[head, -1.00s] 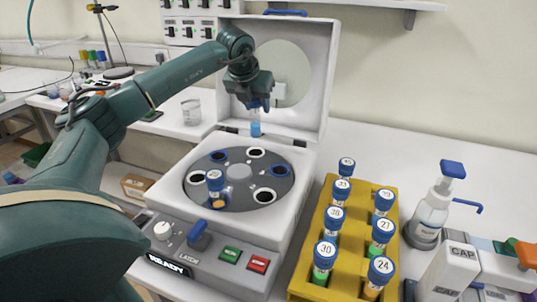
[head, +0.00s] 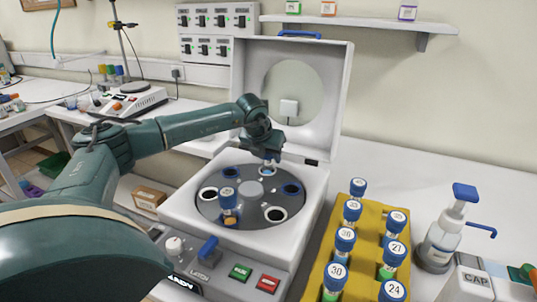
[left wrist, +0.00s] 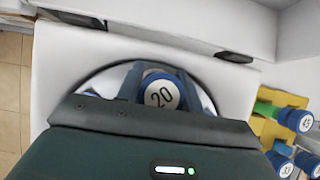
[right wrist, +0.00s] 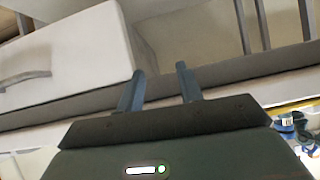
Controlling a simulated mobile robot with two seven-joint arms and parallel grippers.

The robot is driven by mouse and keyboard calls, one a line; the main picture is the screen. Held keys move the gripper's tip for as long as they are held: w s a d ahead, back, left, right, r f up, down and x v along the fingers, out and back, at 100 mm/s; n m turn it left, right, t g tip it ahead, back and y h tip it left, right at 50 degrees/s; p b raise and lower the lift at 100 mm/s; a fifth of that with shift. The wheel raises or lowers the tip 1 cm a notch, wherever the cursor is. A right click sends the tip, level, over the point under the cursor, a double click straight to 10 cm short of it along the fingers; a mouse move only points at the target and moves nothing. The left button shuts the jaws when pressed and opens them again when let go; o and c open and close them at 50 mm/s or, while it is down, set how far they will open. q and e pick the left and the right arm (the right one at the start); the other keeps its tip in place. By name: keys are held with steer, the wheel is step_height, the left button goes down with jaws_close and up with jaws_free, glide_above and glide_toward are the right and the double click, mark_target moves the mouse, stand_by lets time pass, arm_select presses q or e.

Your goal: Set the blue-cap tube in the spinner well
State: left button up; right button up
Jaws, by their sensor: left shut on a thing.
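My left gripper (head: 269,156) is shut on a blue-cap tube (head: 268,168). In the left wrist view its cap (left wrist: 162,92) reads 20 and sits between the fingers. The tube's lower end is at the back well of the spinner rotor (head: 247,213); how deep it sits is hidden. Another blue-cap tube (head: 228,203) stands in the rotor's front well. Other wells, some with blue rims and some with white, look empty. My right gripper (right wrist: 160,72) is open and empty in the right wrist view, away from the spinner; it does not show in the head view.
The spinner's lid (head: 335,95) stands open behind the rotor. A yellow rack (head: 325,270) with several blue-cap tubes is to the right, with a pump bottle (head: 440,235) beyond it. A latch lever and green and red buttons (head: 240,272) line the spinner's front.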

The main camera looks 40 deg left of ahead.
arm_select(q)
steer(key=o, duration=1)
steer(key=shift+f, duration=0.1)
steer(key=shift+r, duration=0.25)
steer(key=v, duration=1.1)
steer(key=shift+s+r+b, duration=0.2)
steer(key=shift+r+b, duration=0.15)
steer(key=shift+b, duration=0.1)
steer(key=shift+d+f, duration=0.1)
steer(key=shift+d, duration=0.05)
